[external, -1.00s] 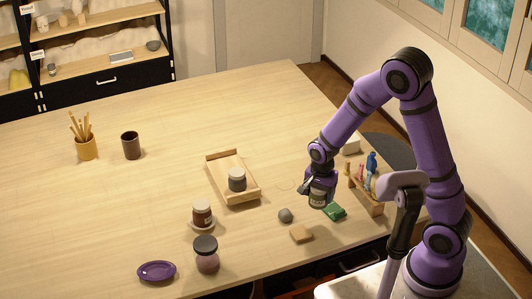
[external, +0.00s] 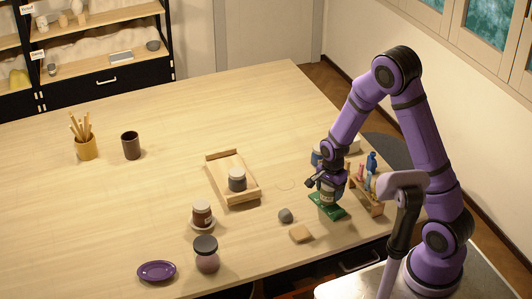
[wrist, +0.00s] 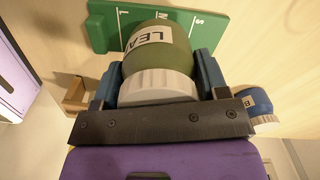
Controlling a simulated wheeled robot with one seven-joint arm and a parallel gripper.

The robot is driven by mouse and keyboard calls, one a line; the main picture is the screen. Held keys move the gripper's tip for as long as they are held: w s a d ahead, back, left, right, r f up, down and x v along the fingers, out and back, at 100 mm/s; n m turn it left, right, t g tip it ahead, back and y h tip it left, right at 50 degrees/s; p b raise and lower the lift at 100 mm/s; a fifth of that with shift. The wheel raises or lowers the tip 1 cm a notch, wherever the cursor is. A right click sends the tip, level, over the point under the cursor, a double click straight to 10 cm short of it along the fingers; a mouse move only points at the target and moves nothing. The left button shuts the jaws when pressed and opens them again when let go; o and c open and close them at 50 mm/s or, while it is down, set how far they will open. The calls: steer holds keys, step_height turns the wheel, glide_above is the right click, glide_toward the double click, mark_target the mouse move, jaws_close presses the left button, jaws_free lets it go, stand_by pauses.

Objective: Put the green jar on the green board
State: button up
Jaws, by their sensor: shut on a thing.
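The green jar (wrist: 160,52) has a white lid and a label reading "LEA". In the wrist view it sits between the two blue fingers of my gripper (wrist: 158,82), which is shut on it. In the external view my gripper (external: 327,190) points down over the green board (external: 318,207), with the jar mostly hidden by the fingers. The green board (wrist: 103,27) has white marks and letters and shows behind the jar in the wrist view. I cannot tell whether the jar touches the board.
A blue jar (external: 316,155) stands just behind my gripper. A wooden rack with coloured tools (external: 371,205) is close on the right. A grey ball (external: 286,215) and a tan block (external: 301,233) lie left of the board. A wooden tray (external: 222,167) holds a grey jar (external: 237,180).

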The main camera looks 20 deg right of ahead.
steer(key=shift+f, duration=0.9)
steer(key=shift+f, duration=0.15)
steer(key=o, duration=1.1)
steer(key=shift+c, duration=0.2)
